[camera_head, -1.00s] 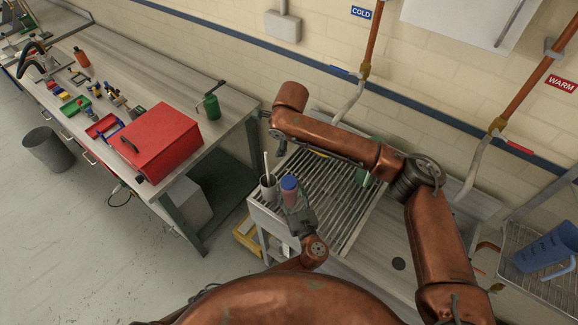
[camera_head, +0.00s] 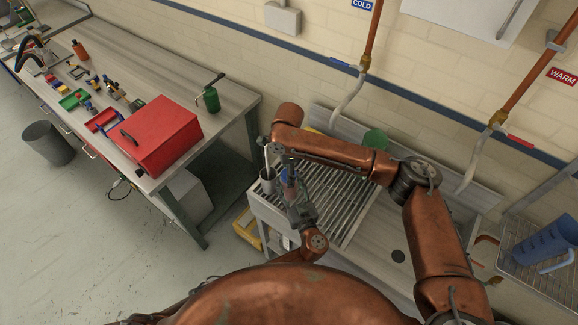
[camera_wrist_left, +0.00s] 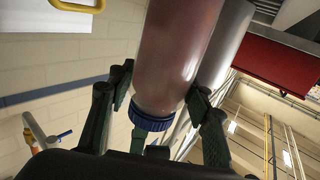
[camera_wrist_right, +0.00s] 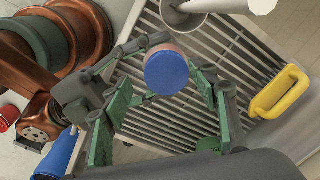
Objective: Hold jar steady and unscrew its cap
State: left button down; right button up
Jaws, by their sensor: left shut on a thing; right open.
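The jar (camera_wrist_left: 180,50), reddish and see-through with a blue cap (camera_wrist_right: 166,70), stands over the front left corner of the slatted drainer. My left gripper (camera_wrist_left: 160,92) is shut on the jar's sides. In the head view, my left gripper (camera_head: 297,203) comes from the front and the jar is mostly hidden behind the grippers. My right gripper (camera_head: 284,160) points down from above over the jar. In the right wrist view, the cap lies between the spread fingers of my right gripper (camera_wrist_right: 168,88). The fingers look open; contact with the cap cannot be told.
A grey cup (camera_head: 267,186) with a white stick stands close left of the jar. The slatted drainer (camera_head: 335,205) lies to the right, with a green object (camera_head: 375,139) behind. A workbench with a red toolbox (camera_head: 160,140) is left; a blue jug (camera_head: 545,243) is far right.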

jog(key=shift+f, duration=0.35)
jog(key=shift+c, duration=0.3)
